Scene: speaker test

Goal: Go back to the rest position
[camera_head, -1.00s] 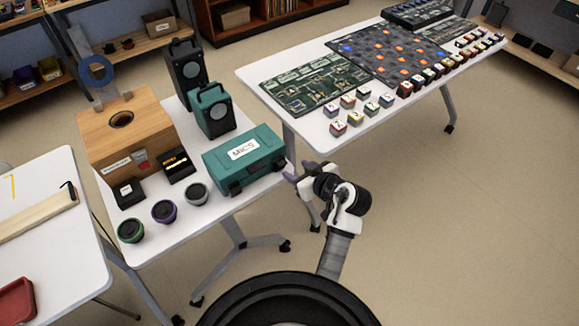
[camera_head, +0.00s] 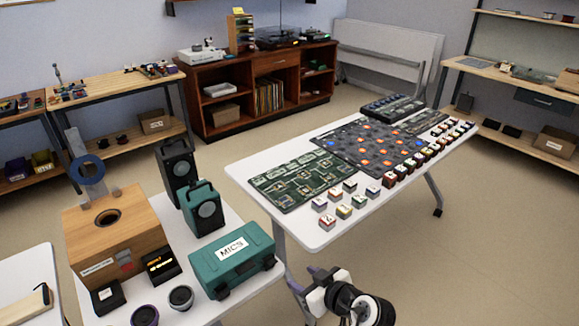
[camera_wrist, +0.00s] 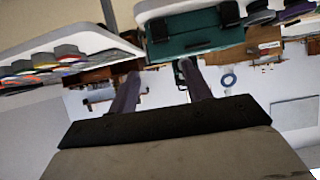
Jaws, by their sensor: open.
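My gripper (camera_head: 300,283) is low in the head view, in the gap between the two white tables and just right of the teal MICS case (camera_head: 232,258). Its purple-grey fingers stand apart with nothing between them. In the wrist view both fingers of my gripper (camera_wrist: 157,92) show, spread and empty. The wrist view is upside down, with the teal case (camera_wrist: 190,32) at the top, beyond the fingers and apart from them.
The near table (camera_head: 240,290) holds a wooden box (camera_head: 115,240), a teal speaker (camera_head: 205,210), a black speaker (camera_head: 177,170) and small round pieces. The right table (camera_head: 312,238) holds circuit boards and several small blocks. Floor is open at right (camera_head: 480,250).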

